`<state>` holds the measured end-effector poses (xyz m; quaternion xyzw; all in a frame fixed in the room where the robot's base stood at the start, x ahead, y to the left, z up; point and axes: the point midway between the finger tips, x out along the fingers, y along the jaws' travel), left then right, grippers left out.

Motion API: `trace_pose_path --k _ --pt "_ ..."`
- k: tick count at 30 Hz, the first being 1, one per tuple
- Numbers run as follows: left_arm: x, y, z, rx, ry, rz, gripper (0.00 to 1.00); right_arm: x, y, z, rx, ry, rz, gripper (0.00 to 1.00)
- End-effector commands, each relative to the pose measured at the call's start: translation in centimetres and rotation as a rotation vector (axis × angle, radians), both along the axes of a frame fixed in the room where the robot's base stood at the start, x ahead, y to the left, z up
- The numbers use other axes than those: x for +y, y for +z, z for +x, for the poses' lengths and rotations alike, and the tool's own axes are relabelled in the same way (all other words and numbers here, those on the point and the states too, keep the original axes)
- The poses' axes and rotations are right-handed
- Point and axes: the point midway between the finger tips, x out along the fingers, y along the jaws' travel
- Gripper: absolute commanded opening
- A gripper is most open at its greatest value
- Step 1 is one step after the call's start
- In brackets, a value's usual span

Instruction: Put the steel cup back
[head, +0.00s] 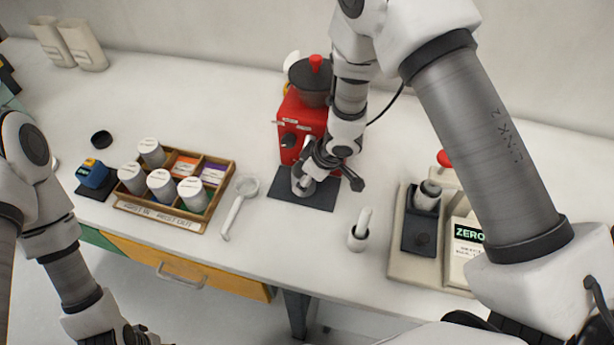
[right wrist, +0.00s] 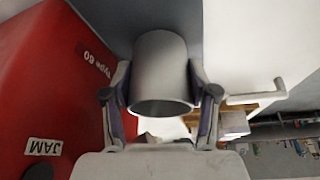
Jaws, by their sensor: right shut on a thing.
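The steel cup (right wrist: 160,70) is between the two fingers of my right gripper (right wrist: 162,100), which are shut on its sides. In the head view the cup (head: 302,185) is over the dark mat (head: 316,200) in front of the red grinder (head: 297,115), partly hidden by my right gripper (head: 312,172). I cannot tell whether it touches the mat. The grinder's red side fills the left of the right wrist view. My left gripper (head: 135,336) shows only in part at the bottom edge of the head view, and its fingers are not clear.
A wooden tray (head: 160,215) with several white canisters stands left, beside a blue device (head: 92,174). A white scoop (head: 238,205) lies between tray and mat. A small white pot (head: 358,238) stands front right. A scale (head: 408,265) with a ZERO display stands at the right.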

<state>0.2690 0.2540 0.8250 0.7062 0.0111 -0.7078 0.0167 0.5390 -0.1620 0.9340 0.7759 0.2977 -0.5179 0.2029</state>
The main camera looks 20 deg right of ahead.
Motion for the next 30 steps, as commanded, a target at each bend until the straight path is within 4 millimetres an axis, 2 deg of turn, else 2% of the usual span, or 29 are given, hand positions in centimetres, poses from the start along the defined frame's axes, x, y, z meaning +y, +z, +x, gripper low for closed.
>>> trace_pose_path --k 8,9,10,19,23,26,30 --pt "0.0 -0.1 0.0 -0.001 0.0 0.0 0.52 0.0 -0.3 0.0 0.0 0.0 0.0 0.01" --pt "0.0 0.0 0.0 -0.001 0.0 0.0 0.52 0.0 -0.2 0.0 0.0 0.0 0.0 0.73" --pt "0.0 0.0 0.0 -0.001 0.0 0.0 0.52 0.0 -0.1 0.0 0.0 0.0 0.0 0.83" --pt "0.0 0.1 0.1 -0.001 0.0 0.0 0.52 0.0 -0.1 0.0 0.0 0.0 0.0 0.84" --pt "0.0 0.2 0.1 -0.001 0.0 0.0 0.52 -0.2 0.8 -0.1 -0.001 -0.001 0.0 0.84" --pt "0.0 0.3 0.1 -0.001 0.0 0.0 0.52 -0.6 2.5 -0.6 -0.002 -0.002 0.0 0.84" --pt "0.0 1.0 0.0 -0.001 0.0 0.0 0.52 -1.6 6.2 -1.7 -0.003 -0.002 0.001 0.84"
